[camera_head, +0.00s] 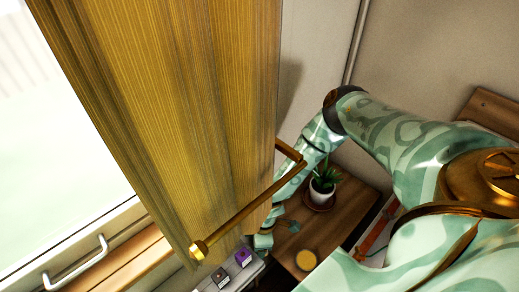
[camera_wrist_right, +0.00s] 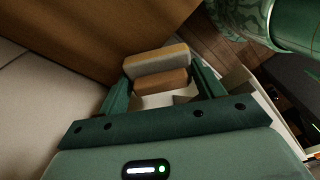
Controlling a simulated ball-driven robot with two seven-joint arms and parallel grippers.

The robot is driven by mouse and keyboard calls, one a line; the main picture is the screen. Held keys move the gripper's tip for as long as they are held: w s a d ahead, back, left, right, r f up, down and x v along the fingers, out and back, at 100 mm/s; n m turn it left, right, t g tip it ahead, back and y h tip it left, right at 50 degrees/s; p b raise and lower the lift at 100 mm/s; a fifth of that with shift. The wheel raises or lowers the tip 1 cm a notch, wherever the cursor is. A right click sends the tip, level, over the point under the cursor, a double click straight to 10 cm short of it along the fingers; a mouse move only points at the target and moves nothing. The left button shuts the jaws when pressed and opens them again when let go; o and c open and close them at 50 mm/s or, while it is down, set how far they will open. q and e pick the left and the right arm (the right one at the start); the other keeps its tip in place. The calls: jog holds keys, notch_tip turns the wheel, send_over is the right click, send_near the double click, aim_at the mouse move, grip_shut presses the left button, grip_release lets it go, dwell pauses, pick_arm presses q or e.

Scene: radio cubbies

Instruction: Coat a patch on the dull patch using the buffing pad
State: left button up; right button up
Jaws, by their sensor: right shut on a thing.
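The buffing pad (camera_wrist_right: 157,63) is a block with a greyish-tan layer and a brown layer. My right gripper (camera_wrist_right: 162,82) is shut on it, with a dark green finger at each side, in the right wrist view. The pad is close to a brown surface (camera_wrist_right: 85,35); I cannot tell whether they touch. In the head view my right arm reaches down behind a large yellow-brown, wood-grained hanging panel (camera_head: 190,110), which hides the gripper and pad. I cannot make out a dull patch in either view. My left gripper is not in view.
A brass bar (camera_head: 245,212) crosses the panel's lower part. A potted plant (camera_head: 322,185) and a yellow disc (camera_head: 306,260) stand on a wooden table (camera_head: 348,215). A small purple box (camera_head: 243,257) lies beyond the panel's lower edge. A bright window (camera_head: 50,140) is at left.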

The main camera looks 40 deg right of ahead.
jog(key=shift+w+d+r, duration=0.55)
jog(key=shift+w+r, duration=0.05)
jog(key=shift+r, duration=0.05)
jog(key=shift+d+f, duration=0.15)
jog(key=shift+d, duration=0.7)
jog(key=shift+d+f, duration=0.1)
jog(key=shift+d, duration=0.75)
